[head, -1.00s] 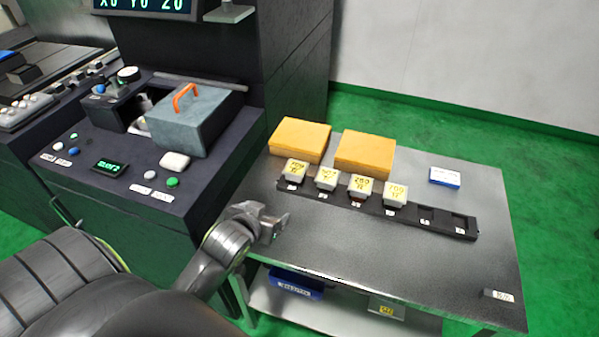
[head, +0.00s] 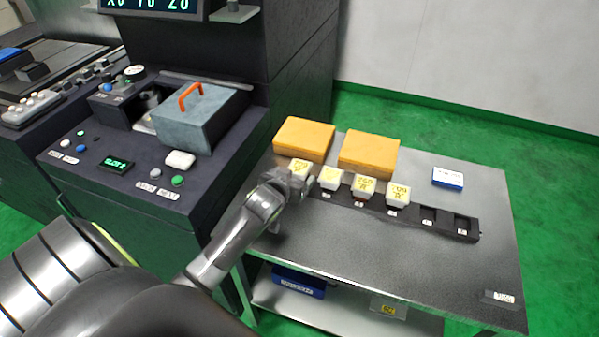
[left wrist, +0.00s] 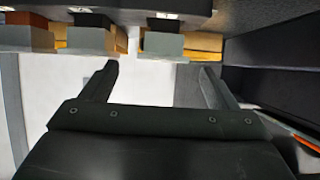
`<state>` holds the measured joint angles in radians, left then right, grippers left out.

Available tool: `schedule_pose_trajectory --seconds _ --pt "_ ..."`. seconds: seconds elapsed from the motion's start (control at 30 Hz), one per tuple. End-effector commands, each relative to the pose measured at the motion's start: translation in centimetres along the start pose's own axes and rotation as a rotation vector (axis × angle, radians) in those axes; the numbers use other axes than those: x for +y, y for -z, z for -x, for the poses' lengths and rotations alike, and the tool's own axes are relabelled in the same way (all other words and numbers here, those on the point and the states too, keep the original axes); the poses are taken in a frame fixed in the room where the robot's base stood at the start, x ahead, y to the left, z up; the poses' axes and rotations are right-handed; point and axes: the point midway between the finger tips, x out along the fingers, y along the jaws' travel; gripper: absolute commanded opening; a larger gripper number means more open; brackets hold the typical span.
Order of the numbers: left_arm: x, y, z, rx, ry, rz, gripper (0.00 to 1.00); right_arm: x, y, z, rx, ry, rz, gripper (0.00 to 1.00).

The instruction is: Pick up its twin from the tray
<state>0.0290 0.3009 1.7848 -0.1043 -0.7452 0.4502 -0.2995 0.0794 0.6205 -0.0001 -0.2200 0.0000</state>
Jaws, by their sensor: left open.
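A black tray (head: 413,216) lies along the grey table and holds a row of several grey blocks with yellow labels. The leftmost block (head: 299,167) is partly hidden by my left gripper (head: 297,187). To its right stand a second block (head: 330,179), a third (head: 364,187) and a fourth (head: 398,193). The two right-hand slots are empty. My left gripper (left wrist: 163,72) is open and empty, in front of the tray's left end. In the left wrist view a grey block (left wrist: 161,45) shows ahead, between the fingers' lines. My right gripper is not in view.
Two orange boxes (head: 304,139) (head: 369,153) stand behind the tray. A blue-and-white box (head: 447,177) sits at the back right. The dark machine (head: 150,190), with a grey orange-handled box (head: 197,118), stands left.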

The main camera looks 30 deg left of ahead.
Motion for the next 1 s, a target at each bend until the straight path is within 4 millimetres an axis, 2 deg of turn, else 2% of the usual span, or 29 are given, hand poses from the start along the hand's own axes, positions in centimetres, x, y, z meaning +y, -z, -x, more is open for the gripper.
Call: schedule_pose_trajectory --seconds 0.1,0.37,0.7,1.0 --pt "0.0 0.0 -1.1 -0.001 0.001 0.000 0.82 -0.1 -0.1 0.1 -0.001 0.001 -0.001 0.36" --pt "-0.1 0.2 -2.2 0.000 0.000 -0.001 0.82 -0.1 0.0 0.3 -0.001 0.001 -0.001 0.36" --pt "-0.3 0.6 -5.9 -0.001 0.001 -0.001 0.82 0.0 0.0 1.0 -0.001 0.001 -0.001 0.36" --pt "-0.3 0.6 -6.9 0.000 0.000 -0.001 0.82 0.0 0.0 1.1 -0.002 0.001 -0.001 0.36"
